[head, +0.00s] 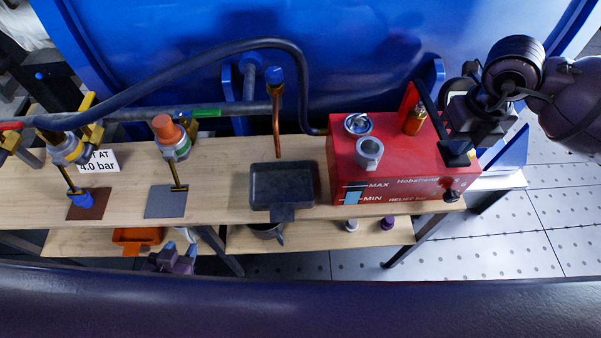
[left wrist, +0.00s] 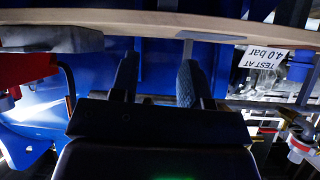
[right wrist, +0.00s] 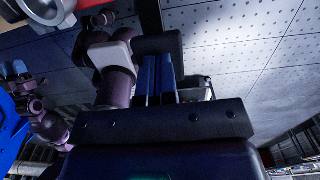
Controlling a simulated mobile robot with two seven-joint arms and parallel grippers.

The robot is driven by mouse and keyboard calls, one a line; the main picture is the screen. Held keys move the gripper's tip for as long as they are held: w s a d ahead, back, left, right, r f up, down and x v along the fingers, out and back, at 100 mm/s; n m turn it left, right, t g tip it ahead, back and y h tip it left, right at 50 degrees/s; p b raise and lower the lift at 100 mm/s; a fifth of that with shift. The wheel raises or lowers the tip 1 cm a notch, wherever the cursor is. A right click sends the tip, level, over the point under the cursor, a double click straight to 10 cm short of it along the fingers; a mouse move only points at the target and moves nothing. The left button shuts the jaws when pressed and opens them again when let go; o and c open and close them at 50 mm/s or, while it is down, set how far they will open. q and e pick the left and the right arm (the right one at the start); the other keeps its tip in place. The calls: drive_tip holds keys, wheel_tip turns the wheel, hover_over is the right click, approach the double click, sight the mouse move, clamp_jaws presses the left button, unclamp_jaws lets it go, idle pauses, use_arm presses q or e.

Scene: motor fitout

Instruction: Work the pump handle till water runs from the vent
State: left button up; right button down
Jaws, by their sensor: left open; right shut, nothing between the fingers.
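The red pump box (head: 385,183) stands at the right end of the wooden bench, with MAX and MIN level marks on its front. A black bar, apparently the pump handle (head: 434,115), slants down over its right side to a dark block. My right gripper (head: 476,124) is beside this bar at the box's right edge; its blue fingers (right wrist: 158,78) are shut and empty. I cannot tell whether they touch the handle. A copper pipe (head: 276,135) with a blue knob, perhaps the vent, points down near a black tray (head: 284,185); no water shows. My left gripper (head: 172,261) is low before the bench, open and empty (left wrist: 158,82).
A black hose (head: 190,60) arches over to the pump. A lower shelf (head: 320,236) holds an orange bin (head: 137,236). Floor is clear at the right.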

sight(449, 153)
wheel_tip(449, 153, down, 3)
drive_tip(key=shift+w+r+b, duration=0.1)
drive_tip(key=shift+r+b, duration=0.05)
drive_tip(key=shift+b, duration=0.5)
drive_tip(key=shift+w+f+b, duration=0.2)
drive_tip(key=shift+f+b, duration=0.2)
drive_tip(key=shift+f, duration=0.3)
use_arm(q)
drive_tip(key=shift+t, duration=0.4)
drive_tip(key=shift+w+d+r+p, duration=0.1)
drive_tip(key=shift+w+r+p, duration=0.3)
drive_tip(key=shift+r+p, duration=0.45)
drive_tip(key=shift+w+a+r+p, duration=0.1)
drive_tip(key=shift+w+r+p, duration=0.35)
drive_tip(key=shift+r+p, duration=0.35)
drive_tip(key=shift+w+d+r+p, duration=0.1)
drive_tip(key=shift+w+r+p, duration=0.3)
drive_tip(key=shift+r+p, duration=0.4)
use_arm(e)
drive_tip(key=shift+s+r, duration=0.15)
drive_tip(key=shift+r, duration=1.1)
drive_tip(key=shift+s+r, duration=0.2)
drive_tip(key=shift+r, duration=1.1)
drive_tip(key=shift+s+r, duration=0.15)
drive_tip(key=shift+r, duration=1.1)
use_arm(q)
drive_tip(key=shift+r, duration=0.2)
